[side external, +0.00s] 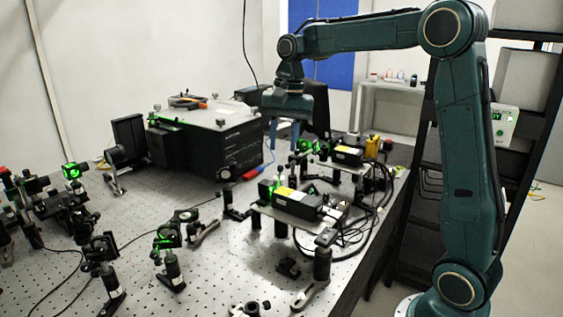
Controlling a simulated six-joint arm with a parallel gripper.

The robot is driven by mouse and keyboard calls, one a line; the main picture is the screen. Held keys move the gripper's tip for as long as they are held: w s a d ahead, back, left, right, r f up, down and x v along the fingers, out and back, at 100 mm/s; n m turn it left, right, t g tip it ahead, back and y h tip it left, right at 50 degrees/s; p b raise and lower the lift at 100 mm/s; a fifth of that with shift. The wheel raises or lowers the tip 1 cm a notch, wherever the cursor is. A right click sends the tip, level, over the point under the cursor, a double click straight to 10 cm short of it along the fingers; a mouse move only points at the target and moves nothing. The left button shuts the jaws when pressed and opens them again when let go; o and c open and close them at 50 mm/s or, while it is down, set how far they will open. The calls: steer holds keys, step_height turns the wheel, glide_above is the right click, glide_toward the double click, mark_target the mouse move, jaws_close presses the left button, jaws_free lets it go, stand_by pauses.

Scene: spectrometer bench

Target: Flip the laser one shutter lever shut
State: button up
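My gripper (284,147) points down at the middle of the view, with its two blue fingers apart and nothing seen between them. Two black laser boxes with yellow labels stand on raised plates over the bench. The nearer laser box (305,206) is below and to the right of my gripper. The farther laser box (349,156) is to the right of my gripper. I cannot tell which one is laser one. Small green-lit parts (281,187) stand at the left end of the nearer box. The shutter lever is too small to make out, and so is its position.
A large black box with a white top (208,140) stands behind and left of my gripper. Mounted optics (169,262) crowd the left and front of the perforated bench (225,280). Black cables (372,208) loop at the bench's right edge. Some bare bench lies front centre.

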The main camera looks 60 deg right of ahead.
mark_target(280, 168)
steer(key=shift+w+a+f, duration=0.1)
steer(key=shift+w+f, duration=0.05)
steer(key=shift+f, duration=1.8)
steer(key=shift+w+a+f, duration=0.1)
steer(key=shift+w+f, duration=0.05)
steer(key=shift+f, duration=1.8)
jaws_close()
